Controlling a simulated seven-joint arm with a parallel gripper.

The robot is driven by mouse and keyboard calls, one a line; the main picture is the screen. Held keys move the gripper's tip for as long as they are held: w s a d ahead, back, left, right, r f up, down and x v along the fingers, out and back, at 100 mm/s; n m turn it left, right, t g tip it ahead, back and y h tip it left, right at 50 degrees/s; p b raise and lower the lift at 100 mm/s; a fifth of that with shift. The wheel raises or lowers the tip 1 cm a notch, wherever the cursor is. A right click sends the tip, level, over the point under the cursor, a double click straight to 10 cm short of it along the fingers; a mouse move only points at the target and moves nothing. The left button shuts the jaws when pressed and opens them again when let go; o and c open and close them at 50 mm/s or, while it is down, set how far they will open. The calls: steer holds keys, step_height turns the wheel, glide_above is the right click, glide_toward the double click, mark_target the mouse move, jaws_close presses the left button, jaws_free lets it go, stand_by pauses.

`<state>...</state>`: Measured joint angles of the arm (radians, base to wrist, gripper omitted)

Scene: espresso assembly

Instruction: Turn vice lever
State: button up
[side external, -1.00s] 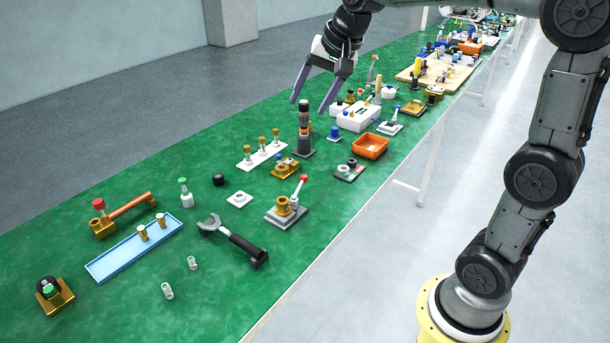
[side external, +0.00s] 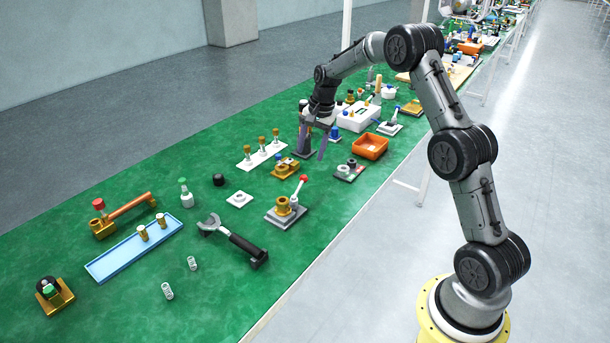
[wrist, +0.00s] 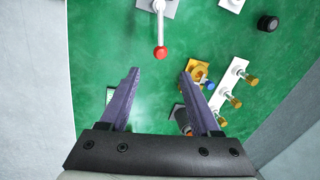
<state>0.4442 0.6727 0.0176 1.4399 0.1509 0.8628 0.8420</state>
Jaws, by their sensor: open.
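A vice lever with a red ball end (side external: 303,179) rises at a tilt from a brass vice (side external: 284,206) on a grey square base. In the wrist view the red ball (wrist: 160,52) and its light shaft (wrist: 160,24) show at top centre, ahead of and between the fingertips; most of the vice is cut off by the top edge. My gripper (side external: 312,150) is open and empty, its purple fingers pointing down, behind the lever in the side view and apart from it. The open fingers also show in the wrist view (wrist: 160,75).
A brass fixture with a blue part (side external: 286,167) and a white strip with several brass-topped pegs (side external: 245,163) stand near my gripper. An orange bin (side external: 370,147) and a small grey plate (side external: 349,174) lie to the right. A wrench-like tool (side external: 245,246) lies in front.

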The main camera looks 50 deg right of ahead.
mark_target(299, 190)
steer(key=f, duration=0.3)
steer(key=w+f, duration=0.1)
steer(key=f, duration=0.2)
steer(key=w+f, duration=0.1)
steer(key=f, duration=0.3)
steer(key=shift+a, duration=0.25)
jaws_close()
stand_by(0.9)
